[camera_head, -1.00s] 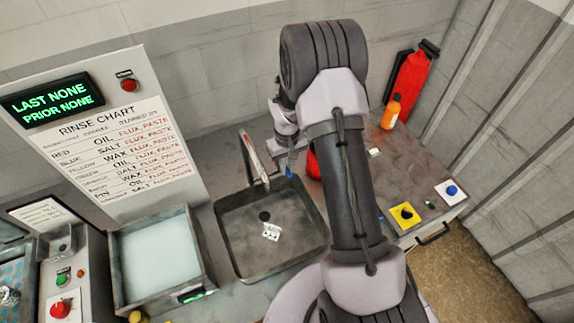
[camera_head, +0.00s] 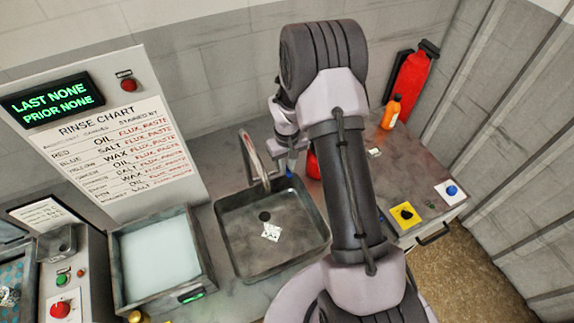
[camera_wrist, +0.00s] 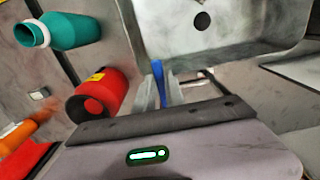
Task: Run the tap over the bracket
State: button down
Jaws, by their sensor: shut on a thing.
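The bracket (camera_head: 271,232), a small pale piece with holes, lies on the floor of the grey sink (camera_head: 318,228) near the drain. The metal tap (camera_head: 254,160) arches over the back of the sink, and I see no water under it. My gripper (camera_head: 290,168) is low at the sink's back right corner, beside the tap. In the wrist view its fingers (camera_wrist: 160,88) are shut on a narrow blue handle (camera_wrist: 158,70). I cannot see where the handle joins the tap. The bracket is out of the wrist view; the sink drain (camera_wrist: 201,21) shows there.
A liquid-filled tank (camera_head: 205,275) stands left of the sink, below the rinse chart (camera_head: 120,150). The screen (camera_head: 52,98) reads "LAST NONE, PRIOR NONE". A red container (camera_wrist: 98,92) and a teal bottle (camera_wrist: 70,30) stand near my gripper. An orange bottle (camera_head: 391,112) is farther right.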

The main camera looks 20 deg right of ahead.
jog(key=n, duration=0.1)
jog(key=d+n, duration=0.1)
jog(key=shift+w+d+n+b, duration=0.15)
jog(key=shift+d+n+b, duration=0.15)
jog(key=shift+n, duration=0.1)
jog(key=c, duration=1.4)
grip_release()
jog(key=shift+r, duration=0.15)
notch_tip(320, 180, up, 17)
jog(key=p, duration=0.1)
jog(key=shift+p, duration=0.35)
jog(key=shift+r, duration=0.1)
